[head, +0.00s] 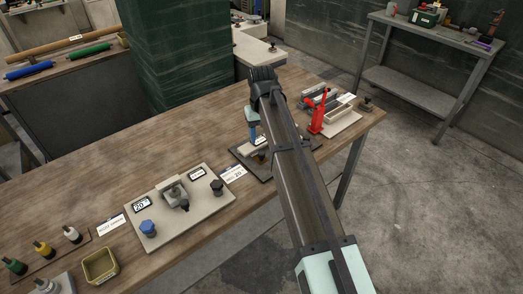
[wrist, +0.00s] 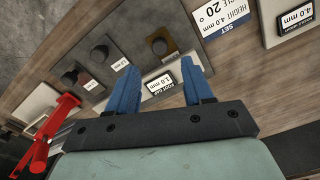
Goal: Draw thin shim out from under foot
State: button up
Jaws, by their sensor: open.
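My gripper (wrist: 162,84) shows in the wrist view with its two blue fingers apart and nothing between them. In the head view one blue finger (head: 254,132) shows over a dark-based fixture (head: 246,154), partly behind my arm. Beyond the fingertips in the wrist view is a display reading foot gap 5.0 mm (wrist: 160,84). Past it, a dark round knob (wrist: 158,46) sits on a brown plate; two more dark knobs (wrist: 100,53) (wrist: 70,77) stand beside small white labels. I cannot tell which part is the thin shim or the foot.
A red lever tool (head: 317,113) stands right of my arm and also shows in the wrist view (wrist: 45,135). A pale panel (head: 205,214) with blue and black knobs lies left of the fixture. A set card (head: 233,175) lies between them. The bench's back left is clear.

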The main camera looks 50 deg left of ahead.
aim_at(262, 153)
notch_tip(262, 153, down, 8)
jog(key=shift+r, duration=0.25)
grip_shut()
dwell(0.6)
